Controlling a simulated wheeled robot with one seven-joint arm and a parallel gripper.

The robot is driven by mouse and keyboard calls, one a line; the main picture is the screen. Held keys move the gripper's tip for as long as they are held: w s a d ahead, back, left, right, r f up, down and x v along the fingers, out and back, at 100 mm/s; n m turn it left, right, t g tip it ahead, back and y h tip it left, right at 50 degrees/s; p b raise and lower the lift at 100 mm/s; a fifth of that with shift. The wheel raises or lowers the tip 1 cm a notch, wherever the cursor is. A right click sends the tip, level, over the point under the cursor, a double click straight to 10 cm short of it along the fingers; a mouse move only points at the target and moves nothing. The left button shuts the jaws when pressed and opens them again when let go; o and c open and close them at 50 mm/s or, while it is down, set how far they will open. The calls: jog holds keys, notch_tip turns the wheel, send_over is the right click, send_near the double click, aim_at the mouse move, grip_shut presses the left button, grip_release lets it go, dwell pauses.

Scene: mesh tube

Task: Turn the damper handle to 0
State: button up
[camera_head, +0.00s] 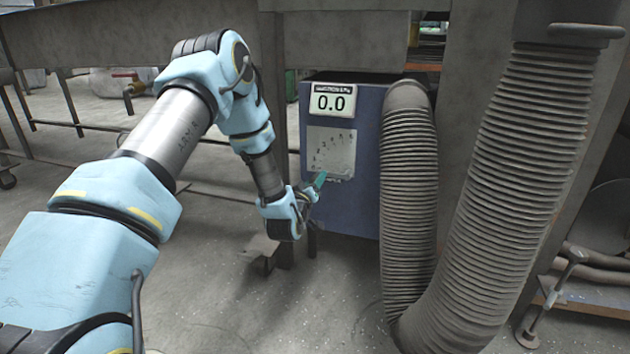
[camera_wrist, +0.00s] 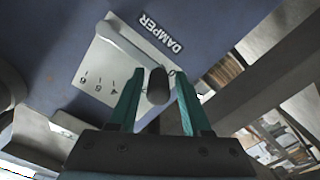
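The damper handle (camera_wrist: 157,86) is a dark rounded knob in the middle of the wrist view, on a pale dial plate (camera_wrist: 101,62) with dark marks. My gripper (camera_wrist: 156,78) is open, with one green finger on each side of the handle and a narrow gap showing on both sides. A "DAMPER" label (camera_wrist: 161,32) sits beside the plate. In the head view my gripper (camera_head: 318,183) is at the lower edge of the dial plate (camera_head: 331,150), and the handle cannot be made out. The display (camera_head: 333,101) above reads 0.0.
The dial is on a blue box (camera_head: 352,212) under a grey bench (camera_head: 345,42). Thick ribbed hoses (camera_head: 407,180) stand close to the right of the box. A bench leg (camera_head: 272,90) stands just left of the box. The floor in front is mostly clear.

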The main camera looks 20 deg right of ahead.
jog(key=shift+o, duration=0.7)
jog(key=p+v, duration=0.3)
jog(key=v, duration=0.8)
jog(key=shift+w, duration=0.1)
